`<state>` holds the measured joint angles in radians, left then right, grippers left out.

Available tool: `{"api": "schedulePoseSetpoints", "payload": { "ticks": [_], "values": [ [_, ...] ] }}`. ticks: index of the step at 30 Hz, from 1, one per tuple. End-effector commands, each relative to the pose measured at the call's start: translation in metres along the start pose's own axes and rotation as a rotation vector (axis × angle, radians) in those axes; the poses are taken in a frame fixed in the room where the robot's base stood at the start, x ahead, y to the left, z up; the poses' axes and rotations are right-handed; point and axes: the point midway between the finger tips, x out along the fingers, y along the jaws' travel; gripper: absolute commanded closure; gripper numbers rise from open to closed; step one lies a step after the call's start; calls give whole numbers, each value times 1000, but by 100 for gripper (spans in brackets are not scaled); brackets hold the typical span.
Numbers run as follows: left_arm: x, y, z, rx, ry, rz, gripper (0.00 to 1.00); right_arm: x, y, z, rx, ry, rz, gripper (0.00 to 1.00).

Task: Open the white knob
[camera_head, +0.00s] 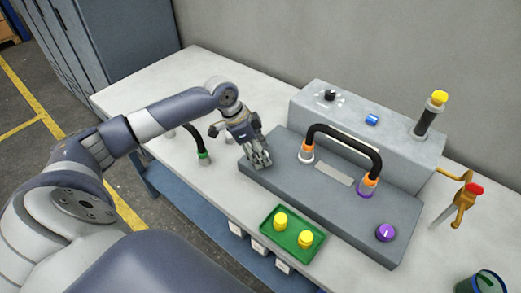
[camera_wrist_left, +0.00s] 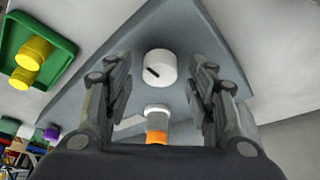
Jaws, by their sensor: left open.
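The white knob (camera_wrist_left: 160,67) shows in the left wrist view, a round cap with a dark slot-like mark, on the left end of the grey panel box (camera_head: 332,190). In the head view my left gripper hides it. My left gripper (camera_head: 259,165) points down over that end of the box. In the wrist view its open fingers (camera_wrist_left: 160,95) stand on both sides of the knob, with gaps between; I cannot tell the exact height. My right gripper does not show.
A black hose (camera_head: 345,137) arches over the box between orange-collared fittings. A purple knob (camera_head: 386,232) sits at its right end. A green tray (camera_head: 292,232) with yellow parts lies in front. A grey console (camera_head: 370,120) stands behind. A green-tipped black hose (camera_head: 203,155) is at left.

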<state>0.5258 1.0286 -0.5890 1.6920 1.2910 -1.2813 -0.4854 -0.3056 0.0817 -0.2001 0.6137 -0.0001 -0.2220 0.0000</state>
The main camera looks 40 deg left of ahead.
Motion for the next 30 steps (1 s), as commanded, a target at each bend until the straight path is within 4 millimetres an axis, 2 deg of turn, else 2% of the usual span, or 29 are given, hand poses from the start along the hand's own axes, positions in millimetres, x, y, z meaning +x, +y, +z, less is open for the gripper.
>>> {"api": "schedulePoseSetpoints", "payload": {
  "ticks": [1,4,11,15,17,25,30],
  "values": [
    [3,0,-1,0,1,1,49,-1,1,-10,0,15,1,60],
    [6,0,0,0,1,0,49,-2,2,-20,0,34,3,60],
    [7,0,0,0,1,0,49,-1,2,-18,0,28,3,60],
    [6,0,0,0,1,0,81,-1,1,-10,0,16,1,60],
    [6,0,0,0,1,0,93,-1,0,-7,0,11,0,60],
    [5,0,-1,-9,0,-4,93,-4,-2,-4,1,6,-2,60],
    [3,1,-2,-60,0,-24,93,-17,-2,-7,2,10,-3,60]
  ]
}}
